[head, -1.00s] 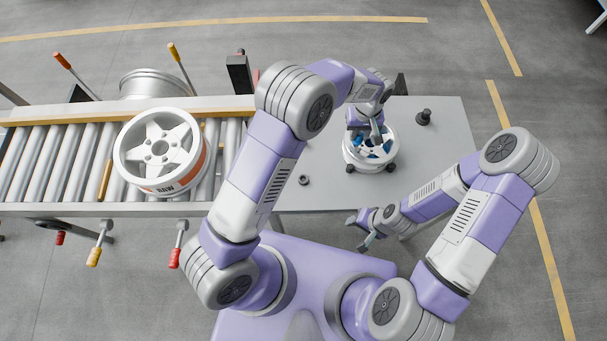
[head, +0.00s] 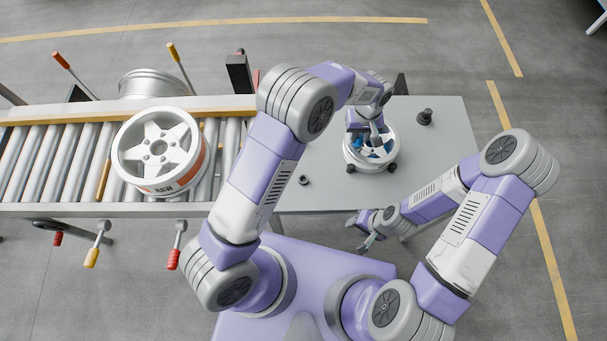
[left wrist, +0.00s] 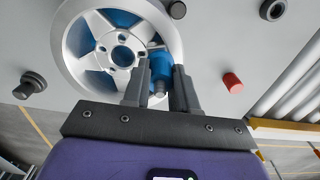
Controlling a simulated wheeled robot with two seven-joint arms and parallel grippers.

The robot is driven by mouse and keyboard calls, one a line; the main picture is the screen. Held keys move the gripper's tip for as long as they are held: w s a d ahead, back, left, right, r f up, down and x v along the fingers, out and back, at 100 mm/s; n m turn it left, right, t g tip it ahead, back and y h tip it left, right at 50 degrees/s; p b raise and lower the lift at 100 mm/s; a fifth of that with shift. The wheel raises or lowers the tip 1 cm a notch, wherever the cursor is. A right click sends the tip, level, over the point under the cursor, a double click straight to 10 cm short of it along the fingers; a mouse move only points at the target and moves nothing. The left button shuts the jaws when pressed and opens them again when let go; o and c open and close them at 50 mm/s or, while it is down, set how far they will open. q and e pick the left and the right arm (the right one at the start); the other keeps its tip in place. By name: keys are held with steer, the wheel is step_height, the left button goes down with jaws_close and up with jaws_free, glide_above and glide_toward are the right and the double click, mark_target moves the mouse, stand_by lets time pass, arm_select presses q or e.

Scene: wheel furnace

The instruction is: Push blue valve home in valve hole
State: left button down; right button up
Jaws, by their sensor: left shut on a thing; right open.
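The blue valve (left wrist: 161,68) is a small blue cylinder with a metal end, at the rim of a silver five-spoke wheel in the left wrist view. My left gripper (left wrist: 162,66) is shut on it, one finger on each side. The wheel (left wrist: 63,52) lies flat; it also shows in the head view (head: 393,150), below my left gripper (head: 372,140). The valve hole is hidden, so I cannot tell how deep the valve sits. My right gripper (head: 364,231) is open and empty by the table's front edge, away from the wheel.
The grey table (head: 440,150) bears a black knob (head: 424,117) and a small dark ring (head: 304,180). A red cylinder (left wrist: 232,82) shows in the left wrist view.

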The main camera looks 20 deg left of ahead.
arm_select(q)
steer(key=shift+f, duration=0.5)
steer(key=c, duration=0.8)
jaws_free()
steer(key=shift+r, duration=0.1)
steer(key=shift+c, duration=0.3)
steer(key=shift+c, duration=1.2)
steer(key=shift+r, duration=0.1)
steer(key=shift+r+p, duration=2.05)
steer(key=shift+r, duration=1.4)
